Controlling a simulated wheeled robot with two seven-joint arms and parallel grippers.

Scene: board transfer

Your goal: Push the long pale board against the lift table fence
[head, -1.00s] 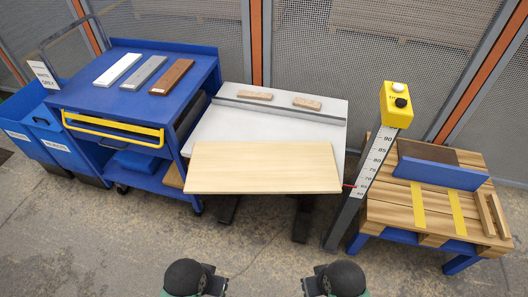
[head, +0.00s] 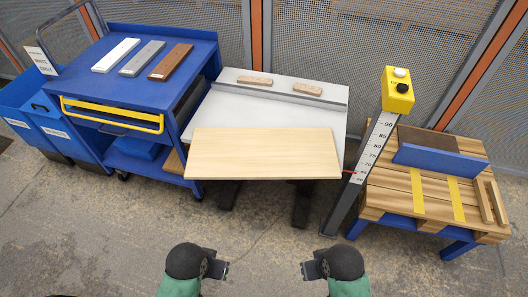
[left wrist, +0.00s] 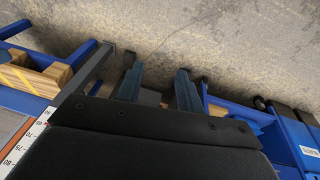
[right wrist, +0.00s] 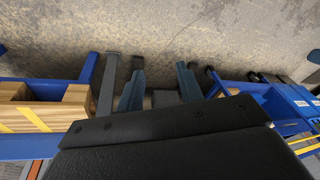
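The long pale board (head: 264,154) lies flat on the front part of the lift table (head: 215,112), its near edge overhanging the front. The fence (head: 280,95) is a grey strip across the back of the table, apart from the board with bare white surface between. My left gripper (head: 226,270) and right gripper (head: 303,270) are low in the head view, in front of the table and clear of the board. In the left wrist view the left fingers (left wrist: 158,88) are spread with nothing between them. In the right wrist view the right fingers (right wrist: 162,85) are also apart and empty.
Two small wooden blocks (head: 307,88) lie behind the fence. A blue cart (head: 90,85) with white, grey and brown strips stands left. A height scale post (head: 372,145) with a yellow button box (head: 397,92) and a wooden pallet stand (head: 390,190) are right. Floor in front is clear.

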